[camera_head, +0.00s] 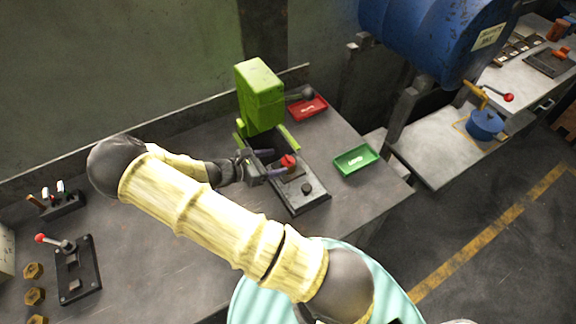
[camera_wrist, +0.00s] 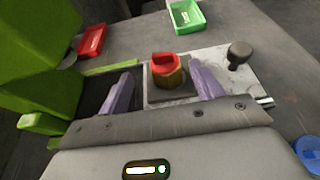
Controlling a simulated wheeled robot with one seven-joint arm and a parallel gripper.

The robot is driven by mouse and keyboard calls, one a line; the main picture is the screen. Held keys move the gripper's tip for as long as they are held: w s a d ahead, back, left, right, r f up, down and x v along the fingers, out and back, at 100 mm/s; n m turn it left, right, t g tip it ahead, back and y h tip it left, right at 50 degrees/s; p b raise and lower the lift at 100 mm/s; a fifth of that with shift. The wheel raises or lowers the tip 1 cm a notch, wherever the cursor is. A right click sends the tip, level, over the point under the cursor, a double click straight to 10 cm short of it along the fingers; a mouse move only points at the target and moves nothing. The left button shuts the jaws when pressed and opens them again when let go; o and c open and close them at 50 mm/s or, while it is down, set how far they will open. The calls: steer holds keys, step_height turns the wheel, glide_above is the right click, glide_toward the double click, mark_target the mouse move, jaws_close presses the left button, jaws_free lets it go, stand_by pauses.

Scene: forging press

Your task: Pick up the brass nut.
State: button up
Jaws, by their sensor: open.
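Several brass hex nuts (camera_head: 34,296) lie on the bench at the lower left of the head view, far from my gripper. In the wrist view a short brass-coloured piece with a red top (camera_wrist: 168,70) stands on the press bed; its red top also shows in the head view (camera_head: 289,161). I cannot tell whether this piece is a nut. My gripper (camera_head: 270,166) is open over the press bed. In the wrist view its two purple fingers (camera_wrist: 163,86) stand apart, left and right of the red-topped piece, with nothing gripped.
The green press (camera_head: 260,95) stands close behind my gripper. A red tray (camera_head: 307,108) and a green tray (camera_head: 355,160) lie beyond it. A black knob (camera_wrist: 239,55) rises from the bed. A lever fixture (camera_head: 78,270) and a tool rack (camera_head: 60,203) stand on the left.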

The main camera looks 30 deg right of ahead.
mark_target(287, 162)
steer(key=shift+p+x, duration=0.35)
steer(key=shift+x, duration=0.75)
steer(key=shift+s+d, duration=0.1)
steer(key=shift+f+p+x, duration=0.15)
steer(key=shift+p+x, duration=0.45)
steer(key=shift+x, duration=0.7)
steer(key=shift+f+p+x, duration=0.15)
steer(key=shift+p+x, duration=0.4)
steer(key=shift+x, duration=0.7)
steer(key=shift+s, duration=0.2)
steer(key=c, duration=1.4)
